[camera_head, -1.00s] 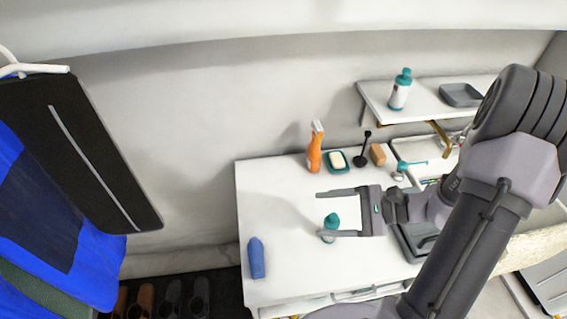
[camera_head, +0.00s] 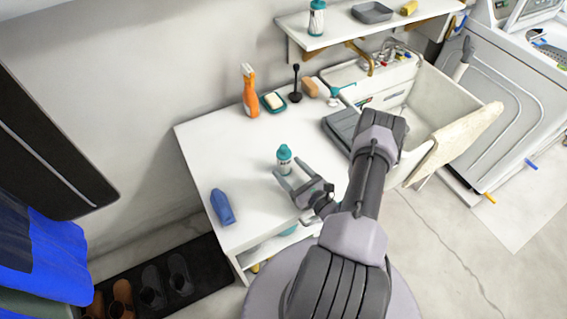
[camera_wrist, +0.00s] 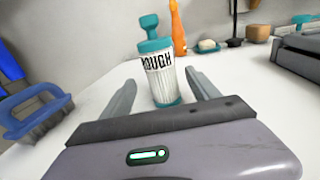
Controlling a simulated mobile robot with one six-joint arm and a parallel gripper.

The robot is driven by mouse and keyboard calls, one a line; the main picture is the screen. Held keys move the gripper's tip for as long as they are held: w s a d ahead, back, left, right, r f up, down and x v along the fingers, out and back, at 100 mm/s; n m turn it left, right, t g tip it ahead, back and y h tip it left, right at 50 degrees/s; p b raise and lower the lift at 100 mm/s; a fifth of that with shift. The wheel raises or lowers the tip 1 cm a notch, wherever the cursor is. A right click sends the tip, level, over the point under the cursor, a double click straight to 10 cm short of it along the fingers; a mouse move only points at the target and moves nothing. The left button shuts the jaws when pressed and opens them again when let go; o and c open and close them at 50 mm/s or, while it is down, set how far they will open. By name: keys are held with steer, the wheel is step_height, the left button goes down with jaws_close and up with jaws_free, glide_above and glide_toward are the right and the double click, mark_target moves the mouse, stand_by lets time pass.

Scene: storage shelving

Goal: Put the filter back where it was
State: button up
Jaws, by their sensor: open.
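A white ribbed cylinder with teal cap and base (camera_head: 284,160) stands upright on the white table. In the wrist view it reads "ROUGH" (camera_wrist: 161,80); it looks like the filter, though no label confirms this. My gripper (camera_head: 288,174) is open and low over the table, its fingers pointing at the cylinder. In the wrist view my gripper (camera_wrist: 160,92) has one finger on each side of the cylinder's lower part, with visible gaps. I cannot tell how far between the fingers it stands.
A blue brush (camera_wrist: 38,115) lies left on the table (camera_head: 200,150). An orange spray bottle (camera_head: 249,92), soap dish (camera_head: 272,101) and black utensil (camera_head: 295,85) stand at the back. A sink (camera_head: 440,100) is to the right. A wall shelf (camera_head: 345,30) holds a similar teal-capped bottle (camera_head: 317,18).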

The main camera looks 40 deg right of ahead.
mark_target(279, 157)
steer(key=w, duration=0.2)
steer(key=w+b, duration=0.1)
steer(key=w, duration=0.3)
steer(key=shift+w+d+r+b, duration=0.15)
steer(key=shift+w+d+b, duration=0.1)
steer(key=shift+d+b, duration=0.15)
steer(key=shift+s, duration=0.1)
jaws_close()
